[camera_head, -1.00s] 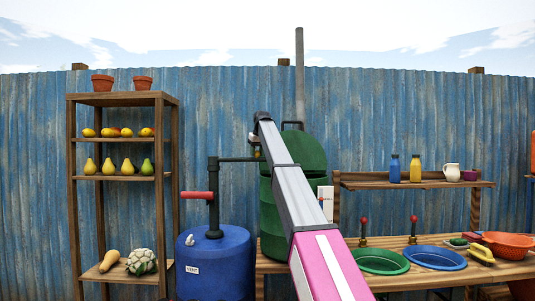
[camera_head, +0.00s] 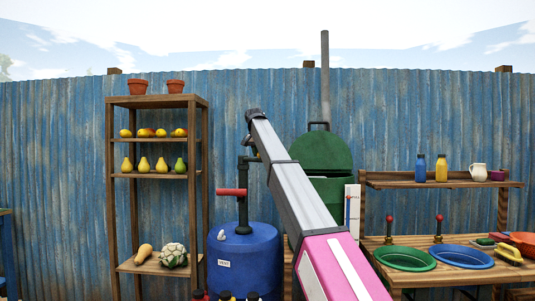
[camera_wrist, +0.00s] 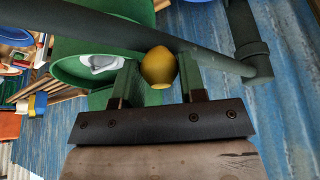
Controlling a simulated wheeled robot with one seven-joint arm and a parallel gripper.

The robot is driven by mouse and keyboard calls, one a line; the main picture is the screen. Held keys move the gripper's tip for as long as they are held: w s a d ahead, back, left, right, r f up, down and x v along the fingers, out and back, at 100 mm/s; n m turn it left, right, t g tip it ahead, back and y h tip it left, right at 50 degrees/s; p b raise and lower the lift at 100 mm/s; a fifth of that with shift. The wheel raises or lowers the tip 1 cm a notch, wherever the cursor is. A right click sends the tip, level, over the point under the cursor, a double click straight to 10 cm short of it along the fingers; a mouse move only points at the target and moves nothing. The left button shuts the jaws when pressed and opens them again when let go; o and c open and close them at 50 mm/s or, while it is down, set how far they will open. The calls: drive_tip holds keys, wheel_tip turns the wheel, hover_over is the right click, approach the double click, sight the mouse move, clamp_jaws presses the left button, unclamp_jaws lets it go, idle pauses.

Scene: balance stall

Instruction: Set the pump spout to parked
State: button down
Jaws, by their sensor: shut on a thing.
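The pump stands on a blue barrel (camera_head: 242,265), with a dark upright pipe and a red handle (camera_head: 231,192). Its dark spout (camera_head: 253,159) leaves the top of the upright and looks short in the head view, partly behind my arm. In the wrist view the spout (camera_wrist: 205,58) crosses the top of the picture as a long pipe. A yellow knob (camera_wrist: 158,66) at the pipe sits between my fingers. My gripper (camera_wrist: 158,82) is shut on this knob. In the head view my arm hides the fingertips and the knob.
A green drum (camera_head: 330,190) with a flue stands right of the pump, behind my arm. A wooden shelf (camera_head: 158,180) with fruit and pots stands to the left. A table with a green plate (camera_head: 404,268) and a blue plate (camera_head: 461,266) is at right.

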drive_tip(key=shift+s+a+f+m, duration=0.35)
drive_tip(key=shift+s+a+m, duration=0.05)
drive_tip(key=shift+s+a, duration=0.15)
drive_tip(key=shift+a, duration=0.1)
drive_tip(key=c, duration=0.7)
unclamp_jaws()
drive_tip(key=shift+s+a, duration=0.1)
drive_tip(key=w+v, duration=0.1)
drive_tip(key=v, duration=1)
drive_tip(key=shift+r, duration=0.3)
drive_tip(key=shift+s, duration=0.1)
